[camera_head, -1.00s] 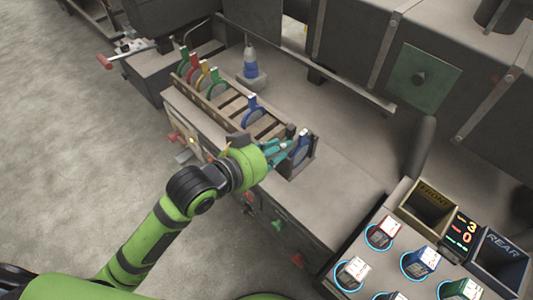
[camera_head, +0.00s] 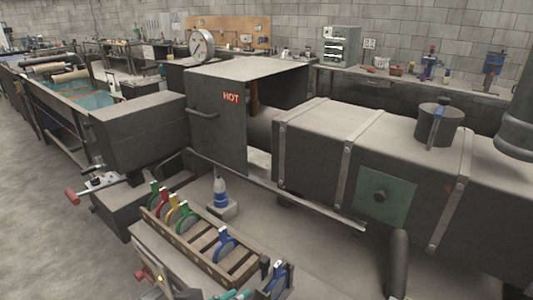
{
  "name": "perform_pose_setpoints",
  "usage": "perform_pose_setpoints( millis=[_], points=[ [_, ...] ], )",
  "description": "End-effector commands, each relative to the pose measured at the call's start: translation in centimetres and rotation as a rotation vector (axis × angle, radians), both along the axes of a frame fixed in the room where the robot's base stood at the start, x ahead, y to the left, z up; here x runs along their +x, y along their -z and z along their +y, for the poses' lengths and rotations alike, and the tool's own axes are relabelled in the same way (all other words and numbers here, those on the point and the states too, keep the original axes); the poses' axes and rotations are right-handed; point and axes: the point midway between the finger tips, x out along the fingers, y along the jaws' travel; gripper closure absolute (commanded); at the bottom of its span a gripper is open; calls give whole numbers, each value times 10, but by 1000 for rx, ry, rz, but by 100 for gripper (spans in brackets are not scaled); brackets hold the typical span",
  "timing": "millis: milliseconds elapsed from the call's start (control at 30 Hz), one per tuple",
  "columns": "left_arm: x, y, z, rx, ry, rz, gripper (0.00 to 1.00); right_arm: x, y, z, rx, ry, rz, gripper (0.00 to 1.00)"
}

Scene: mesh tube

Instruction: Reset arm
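My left gripper (camera_head: 235,295) shows only as teal finger parts at the bottom edge, beside the near right end of the wooden rack (camera_head: 190,246). Whether its fingers are open or shut cannot be made out, and the rest of the arm is out of frame. My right gripper is not in view.
The rack holds green, red, yellow and blue pieces. A blue-and-white bottle (camera_head: 220,193) stands behind it. A dark machine with a HOT label (camera_head: 231,98) and a long grey housing with a green plate (camera_head: 384,202) fill the middle and right. Open floor (camera_head: 40,215) lies left.

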Motion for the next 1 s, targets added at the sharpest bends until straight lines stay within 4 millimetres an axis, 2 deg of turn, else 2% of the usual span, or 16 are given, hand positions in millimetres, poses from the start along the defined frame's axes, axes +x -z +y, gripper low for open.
perform_pose_setpoints(
  millis=[67, 200, 400, 533, 700, 867, 1000],
  points=[
    [-12, 30, 16, 41, -67, 99, 74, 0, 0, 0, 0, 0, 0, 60],
    [-50, 89, 56, 149, -205, 325, 74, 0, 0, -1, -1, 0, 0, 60],
    [-115, 143, 99, 268, -342, 599, 74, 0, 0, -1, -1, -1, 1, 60],
    [-160, 166, 120, 331, -409, 762, 74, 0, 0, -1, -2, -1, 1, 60],
    [-149, 218, 119, 342, -400, 779, 74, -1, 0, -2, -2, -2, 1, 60],
    [-147, 274, 117, 348, -392, 801, 74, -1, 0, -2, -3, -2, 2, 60],
    [-157, 337, 117, 359, -383, 829, 74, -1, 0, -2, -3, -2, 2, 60]
  ],
)
